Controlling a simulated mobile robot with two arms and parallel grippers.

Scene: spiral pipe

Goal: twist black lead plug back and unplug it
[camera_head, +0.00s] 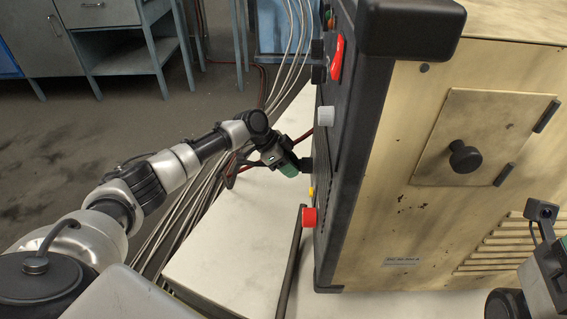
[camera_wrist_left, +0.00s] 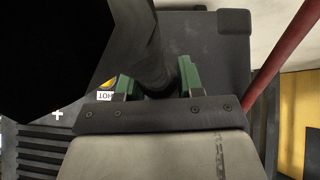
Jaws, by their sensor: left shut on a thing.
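The black lead plug (camera_head: 306,165) sits at the dark front panel of the tan machine in the head view. My left gripper (camera_head: 291,169) reaches it from the left, with its green finger pads at the plug. In the left wrist view, the left gripper (camera_wrist_left: 157,82) is shut with a green pad on each side of the round black plug (camera_wrist_left: 152,55). The plug's far end and its seat in the panel are hard to make out. My right arm shows at the lower right edge of the head view, with its gripper mostly cut off.
The machine (camera_head: 400,200) fills the right side. Its panel carries a red knob (camera_head: 309,217), a grey knob (camera_head: 326,116) and a red switch (camera_head: 336,58). A red cable (camera_wrist_left: 285,58) passes beside the gripper. Several grey cables run along the pale platform (camera_head: 225,260).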

